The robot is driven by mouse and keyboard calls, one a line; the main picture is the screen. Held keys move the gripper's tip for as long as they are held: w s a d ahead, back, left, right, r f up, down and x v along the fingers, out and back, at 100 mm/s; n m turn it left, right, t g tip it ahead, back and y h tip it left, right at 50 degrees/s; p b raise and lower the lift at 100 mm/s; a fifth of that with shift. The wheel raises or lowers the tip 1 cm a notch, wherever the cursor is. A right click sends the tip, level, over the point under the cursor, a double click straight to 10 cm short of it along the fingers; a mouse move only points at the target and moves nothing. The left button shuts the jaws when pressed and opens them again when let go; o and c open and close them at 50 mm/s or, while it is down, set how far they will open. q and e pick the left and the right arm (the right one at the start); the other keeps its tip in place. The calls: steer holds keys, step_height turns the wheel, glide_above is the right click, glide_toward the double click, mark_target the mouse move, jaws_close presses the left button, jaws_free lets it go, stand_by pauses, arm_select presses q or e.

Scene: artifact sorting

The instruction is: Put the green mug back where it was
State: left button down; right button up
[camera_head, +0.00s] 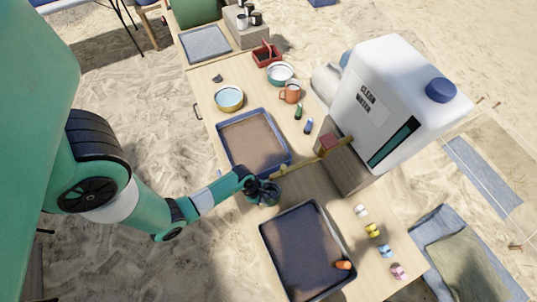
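My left arm comes in from the left, and its gripper (263,192) is over the wooden table between the two blue-rimmed trays. The gripper is small and dark teal here; I cannot tell whether it is open or shut, or whether a mug is in it. No green mug can be clearly made out. An orange mug (291,92) stands upright near the back, beside a teal-rimmed bowl (280,73). A white mug (243,21) and a dark mug (257,18) stand on a box at the top. My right gripper is not in view.
A large white water jug (402,95) and several small items line the right side.

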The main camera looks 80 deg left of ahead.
arm_select(q)
steer(key=shift+w, duration=0.3)
steer(key=b+x, duration=0.2)
steer(key=x, duration=0.1)
steer(key=shift+s+a+f, duration=0.1)
steer(key=shift+a+f, duration=0.2)
steer(key=shift+a, duration=0.05)
steer(key=shift+s+f, duration=0.1)
steer(key=shift+f, duration=0.05)
steer(key=c, duration=1)
jaws_free()
